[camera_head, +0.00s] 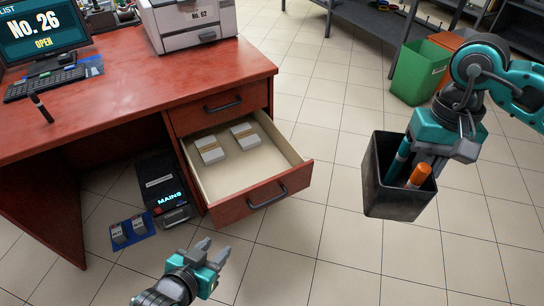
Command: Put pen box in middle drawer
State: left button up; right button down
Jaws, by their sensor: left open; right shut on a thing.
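The pen box (398,195) is a dark, square, open-topped container with a teal pen (399,160) and an orange-capped pen (419,175) inside. My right gripper (428,165) is shut on its far rim and holds it in the air, to the right of the desk. An open desk drawer (277,193) with a red front sticks out below a closed top drawer (222,103). Two bundles of pale cards lie at its back left; its front part is bare. My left gripper (211,252) is open and empty, low in front of the desk.
The red desk (150,85) bears a monitor (42,32), a keyboard (45,83) and a printer (190,22). A black MAINS box (163,186) stands on the floor left of the drawers. A green bin (419,72) stands at the back right. The tiled floor between is clear.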

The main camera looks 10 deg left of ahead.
aim_at(257, 177)
jog(key=i+j+u, duration=0.1)
jog(key=u, duration=0.9)
jog(key=i+j, duration=0.1)
jog(key=i, duration=0.55)
